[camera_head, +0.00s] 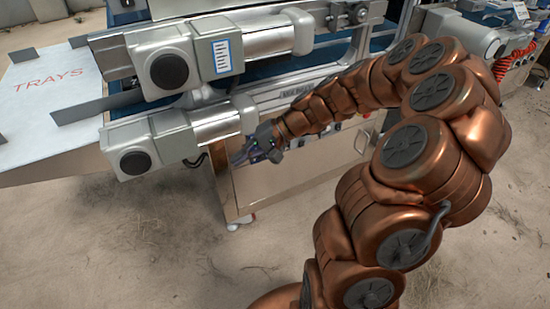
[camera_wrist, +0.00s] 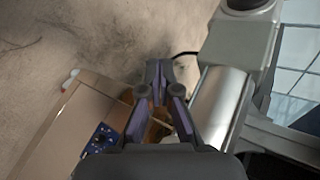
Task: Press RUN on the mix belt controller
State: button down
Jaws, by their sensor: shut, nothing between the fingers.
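The mix belt controller is a beige cabinet (camera_head: 285,178) below the conveyor, with a partly readable "MIX BELT" label on its top edge. Its front controls are mostly hidden by my arm, and I cannot make out RUN. My gripper (camera_head: 243,156) is in front of the cabinet's upper left part, below the lower motor. In the wrist view my gripper (camera_wrist: 161,66) has its fingertips together, with nothing held. A tan cabinet panel (camera_wrist: 65,122) and a blue control plate (camera_wrist: 101,137) with small pale marks lie to the lower left of the fingers. Contact cannot be told.
The lower grey motor (camera_head: 150,145) with its silver cylinder stands close beside my gripper; the silver cylinder (camera_wrist: 215,108) is just right of the fingers in the wrist view. A white "TRAYS" board (camera_head: 48,85) lies left. The sandy floor (camera_head: 150,245) in front is open.

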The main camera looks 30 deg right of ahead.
jog(key=w+d+f+m+t+h+b, duration=0.1)
jog(key=w+d+f+m+t+b, duration=0.1)
jog(key=d+f, duration=0.7)
jog(key=w+d+f+m+t+h+b, duration=0.1)
jog(key=d+f+m+t+b, duration=0.3)
jog(key=d+f, duration=0.6)
jog(key=shift+w+d+m+b, duration=0.5)
jog(key=shift+d+m+b, duration=0.15)
jog(key=shift+m+b, duration=0.4)
jog(key=w, duration=0.8)
jog(key=shift+w+d+b, duration=0.3)
jog(key=shift+w, duration=0.05)
jog(key=shift+w+r, duration=0.1)
jog(key=shift+w, duration=0.1)
jog(key=shift+w, duration=0.25)
